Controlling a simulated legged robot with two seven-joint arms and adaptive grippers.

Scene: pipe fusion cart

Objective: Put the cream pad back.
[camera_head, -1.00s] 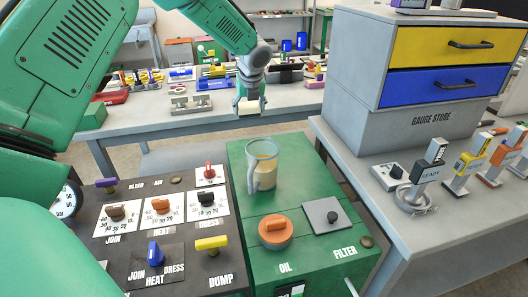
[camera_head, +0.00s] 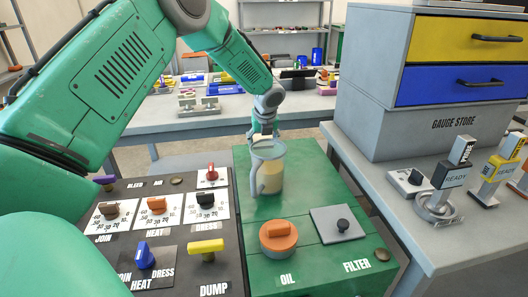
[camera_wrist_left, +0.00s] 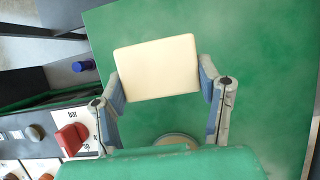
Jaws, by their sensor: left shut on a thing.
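The cream pad (camera_wrist_left: 157,68) is a pale rectangular block between the two fingertips of my left gripper (camera_wrist_left: 162,84) in the left wrist view. The gripper is shut on it, over the green cart top (camera_wrist_left: 265,60). In the head view my left gripper (camera_head: 263,132) is low, just behind a clear handled jug (camera_head: 267,170) with cream-coloured contents. The jug hides the fingertips and the pad there, so I cannot tell whether the pad touches the cart top. My right gripper is not in view.
On the cart are an orange oil cap (camera_head: 278,237), a grey filter plate (camera_head: 338,224) and a dark panel of knobs (camera_head: 180,200). The gauge store (camera_head: 420,125) stands on the right bench. A round grey rim (camera_wrist_left: 178,141) is partly hidden in the wrist view.

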